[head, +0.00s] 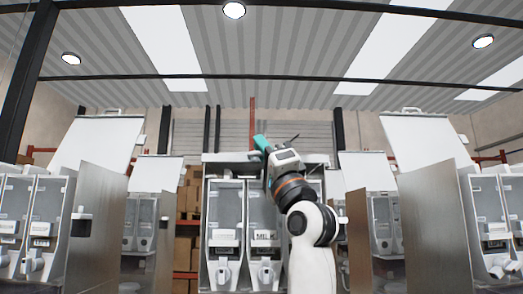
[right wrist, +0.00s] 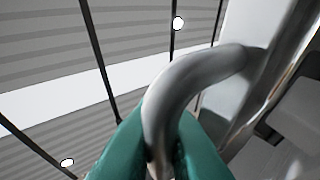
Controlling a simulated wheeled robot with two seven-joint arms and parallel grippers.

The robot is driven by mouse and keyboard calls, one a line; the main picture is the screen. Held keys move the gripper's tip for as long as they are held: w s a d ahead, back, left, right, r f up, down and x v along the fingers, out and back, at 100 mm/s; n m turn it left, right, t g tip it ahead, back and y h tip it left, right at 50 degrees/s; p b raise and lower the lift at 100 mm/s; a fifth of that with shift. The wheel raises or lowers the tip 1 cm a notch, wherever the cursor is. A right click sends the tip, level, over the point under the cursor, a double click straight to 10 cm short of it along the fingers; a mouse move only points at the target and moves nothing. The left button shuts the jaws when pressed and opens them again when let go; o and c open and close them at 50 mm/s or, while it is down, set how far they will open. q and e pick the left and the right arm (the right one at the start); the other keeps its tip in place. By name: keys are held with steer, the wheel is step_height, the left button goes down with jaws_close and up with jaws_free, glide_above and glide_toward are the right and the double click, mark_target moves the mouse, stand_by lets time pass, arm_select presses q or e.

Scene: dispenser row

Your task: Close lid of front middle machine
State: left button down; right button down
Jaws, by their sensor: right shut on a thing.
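The front middle machine (head: 243,222) stands in the centre of the head view, with clear canisters and a MILK label on its front. Its lid (head: 225,157) shows as a thin pale edge along the top, not standing up like the lids on the side machines. I cannot tell whether it is fully down. My right gripper (head: 260,143) is at the top of this machine. In the right wrist view its teal fingers (right wrist: 162,140) are shut on a curved grey metal handle (right wrist: 190,75). My right arm hides the machine's right part. My left gripper is out of view.
Machines with raised white lids stand at the left (head: 98,142) and right (head: 432,140), with metal side panels (head: 97,225) beside them. Smaller machines with raised lids stand further back. Shelves with boxes (head: 187,240) are behind.

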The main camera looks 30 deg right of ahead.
steer(key=shift+a+f+y, duration=0.2)
steer(key=shift+y, duration=0.1)
steer(key=c, duration=1.7)
jaws_free()
steer(key=shift+s, duration=0.1)
steer(key=shift+o, duration=1)
steer(key=shift+s+a+r, duration=0.1)
steer(key=shift+s+r, duration=0.05)
steer(key=shift+s, duration=0.1)
steer(key=shift+w, duration=0.1)
steer(key=shift+f, duration=0.35)
steer(key=b+v, duration=0.2)
steer(key=v, duration=0.5)
steer(key=shift+s+b, duration=0.2)
steer(key=shift+b, duration=0.1)
steer(key=shift+r, duration=0.1)
